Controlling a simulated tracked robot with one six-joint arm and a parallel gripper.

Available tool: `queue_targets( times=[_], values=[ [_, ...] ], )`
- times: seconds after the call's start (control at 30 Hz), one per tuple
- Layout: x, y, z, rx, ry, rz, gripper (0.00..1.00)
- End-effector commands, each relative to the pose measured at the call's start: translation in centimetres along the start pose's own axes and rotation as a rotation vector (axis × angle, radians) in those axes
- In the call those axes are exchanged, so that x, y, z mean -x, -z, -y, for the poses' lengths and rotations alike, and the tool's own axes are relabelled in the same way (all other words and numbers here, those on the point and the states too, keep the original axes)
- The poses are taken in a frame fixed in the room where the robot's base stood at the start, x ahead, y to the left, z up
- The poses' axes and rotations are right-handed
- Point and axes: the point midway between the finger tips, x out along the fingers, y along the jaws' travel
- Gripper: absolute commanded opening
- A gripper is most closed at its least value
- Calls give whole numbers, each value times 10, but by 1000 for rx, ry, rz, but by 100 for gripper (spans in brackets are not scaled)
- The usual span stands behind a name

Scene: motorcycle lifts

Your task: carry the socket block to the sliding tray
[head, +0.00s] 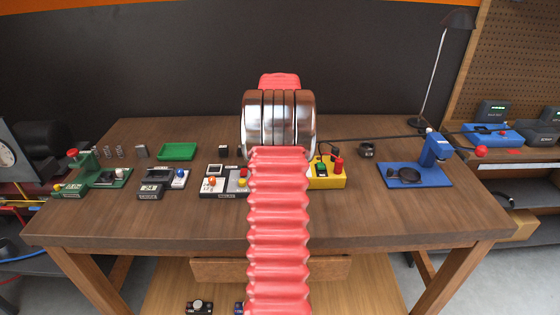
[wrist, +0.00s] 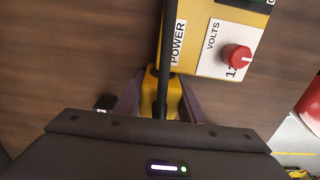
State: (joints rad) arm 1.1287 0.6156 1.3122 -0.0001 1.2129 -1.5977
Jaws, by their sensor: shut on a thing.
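My gripper (wrist: 160,96) shows in the wrist view with its two dark fingers closed around a small yellow piece (wrist: 153,91). A black cable (wrist: 166,60) runs down to this piece or over it. I cannot tell whether the piece is the socket block. In the head view my red arm and its silver joint hide the gripper. A shallow green tray (head: 177,151) lies on the left half of the bench; I cannot tell whether it is the sliding tray.
A yellow power box (head: 327,178) stands right of my arm; its red knob (wrist: 237,57) shows close by in the wrist view. A blue fixture (head: 415,174) stands farther right. Several small devices and metal cylinders stand on the left. The back of the wooden bench (head: 350,128) is mostly clear.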

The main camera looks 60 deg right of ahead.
Motion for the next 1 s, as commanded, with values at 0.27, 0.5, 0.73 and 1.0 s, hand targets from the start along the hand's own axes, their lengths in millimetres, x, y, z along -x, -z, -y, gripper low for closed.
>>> queue_targets(
  times=[0.27, 0.5, 0.73, 1.0],
  values=[
    [3, 0, 0, 0, 1, 0, 0],
    [24, 3, 0, 1, -3, -1, 0],
    [49, 6, 0, 2, -3, -3, 0],
    [72, 11, 2, 4, 0, -6, 0]
  ],
)
